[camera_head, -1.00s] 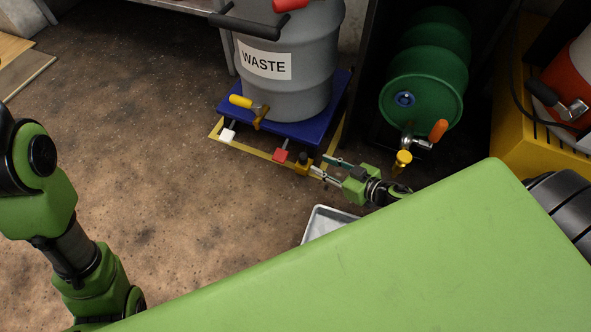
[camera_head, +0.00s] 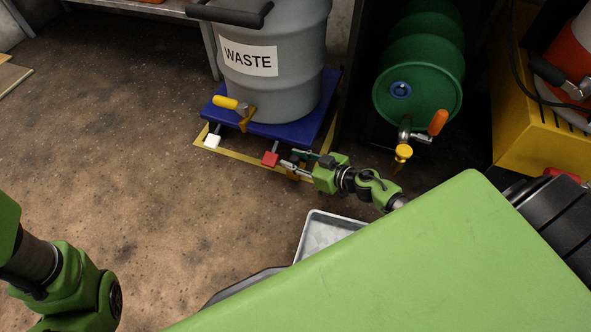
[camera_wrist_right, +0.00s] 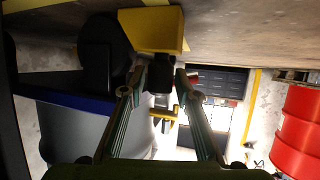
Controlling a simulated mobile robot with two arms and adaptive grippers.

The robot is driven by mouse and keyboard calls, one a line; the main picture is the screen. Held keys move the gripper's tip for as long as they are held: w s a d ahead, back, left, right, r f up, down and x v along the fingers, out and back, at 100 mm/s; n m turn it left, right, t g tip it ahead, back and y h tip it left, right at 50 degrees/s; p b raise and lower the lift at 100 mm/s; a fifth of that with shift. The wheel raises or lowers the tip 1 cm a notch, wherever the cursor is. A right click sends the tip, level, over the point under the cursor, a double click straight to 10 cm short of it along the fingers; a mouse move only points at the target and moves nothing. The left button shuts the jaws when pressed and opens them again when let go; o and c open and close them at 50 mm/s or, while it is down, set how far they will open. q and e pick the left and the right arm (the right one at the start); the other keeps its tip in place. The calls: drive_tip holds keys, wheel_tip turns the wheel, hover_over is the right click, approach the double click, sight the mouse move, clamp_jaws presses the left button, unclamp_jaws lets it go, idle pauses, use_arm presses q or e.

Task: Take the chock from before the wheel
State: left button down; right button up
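The chock (camera_wrist_right: 155,28) is a yellow block with a dark grip, on the floor against a black wheel (camera_wrist_right: 105,55) in the right wrist view. In the head view only a bit of the chock (camera_head: 293,178) shows, mostly hidden by my right gripper (camera_head: 291,159). In the wrist view my right gripper (camera_wrist_right: 160,80) is open, its fingertips on either side of the dark grip. A gap seems to remain; contact cannot be made out. My left gripper is out of view.
A blue trolley (camera_head: 322,120) carries the grey WASTE drum (camera_head: 285,60), with a red pedal (camera_head: 270,159) and a white pedal (camera_head: 212,141) in front. A green drum (camera_head: 425,90) with a tap lies to the right. A metal tray (camera_head: 322,235) is on the floor nearer me.

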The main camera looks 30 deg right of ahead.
clamp_jaws()
drive_tip(key=shift+r, duration=0.1)
